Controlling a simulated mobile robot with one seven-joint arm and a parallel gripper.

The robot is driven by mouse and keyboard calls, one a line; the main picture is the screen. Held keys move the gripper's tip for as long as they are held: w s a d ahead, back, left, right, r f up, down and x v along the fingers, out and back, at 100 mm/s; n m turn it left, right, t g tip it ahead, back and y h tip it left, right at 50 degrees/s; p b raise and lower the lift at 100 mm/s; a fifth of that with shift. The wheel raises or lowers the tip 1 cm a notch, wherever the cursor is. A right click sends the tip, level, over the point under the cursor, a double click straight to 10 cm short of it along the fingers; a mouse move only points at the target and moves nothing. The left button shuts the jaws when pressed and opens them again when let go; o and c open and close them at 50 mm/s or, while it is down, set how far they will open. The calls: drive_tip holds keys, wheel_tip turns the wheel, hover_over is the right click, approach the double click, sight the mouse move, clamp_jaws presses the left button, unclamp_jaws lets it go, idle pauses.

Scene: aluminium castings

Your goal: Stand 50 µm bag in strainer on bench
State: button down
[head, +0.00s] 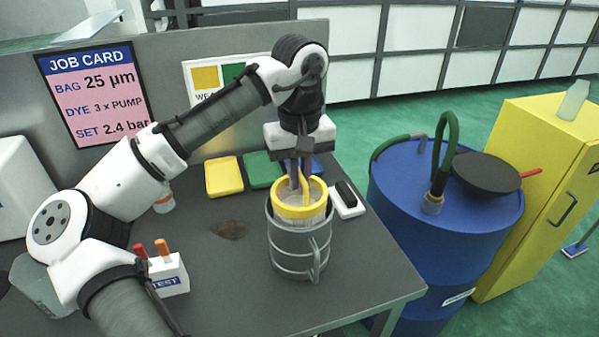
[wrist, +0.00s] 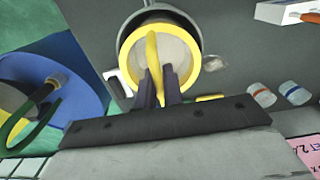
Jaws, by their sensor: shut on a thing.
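A filter bag with a yellow ring (head: 301,212) and pale mesh is at the mouth of the grey strainer (head: 297,262), which stands on the bench (head: 222,290). The ring shows above the strainer's rim; the bag's lower part is hidden inside. My gripper (head: 301,178) is above the ring, shut on the bag's upright yellow handle. In the wrist view, my gripper (wrist: 158,92) grips the yellow handle (wrist: 153,55) over the bag's open mouth, with the strainer's rim around the ring. No micron marking on the bag is readable.
A job card (head: 97,90) reads BAG 25 µm. A white block with a black top (head: 346,198) is just right of the strainer. Yellow (head: 224,177) and green (head: 262,169) pads lie behind, a TEST box (head: 168,275) left. A blue drum (head: 440,240) stands beyond the bench edge.

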drive_tip(key=shift+f, duration=0.2)
drive_tip(key=c, duration=1.5)
unclamp_jaws()
wheel_tip(320, 180, up, 12)
drive_tip(key=shift+r, duration=0.25)
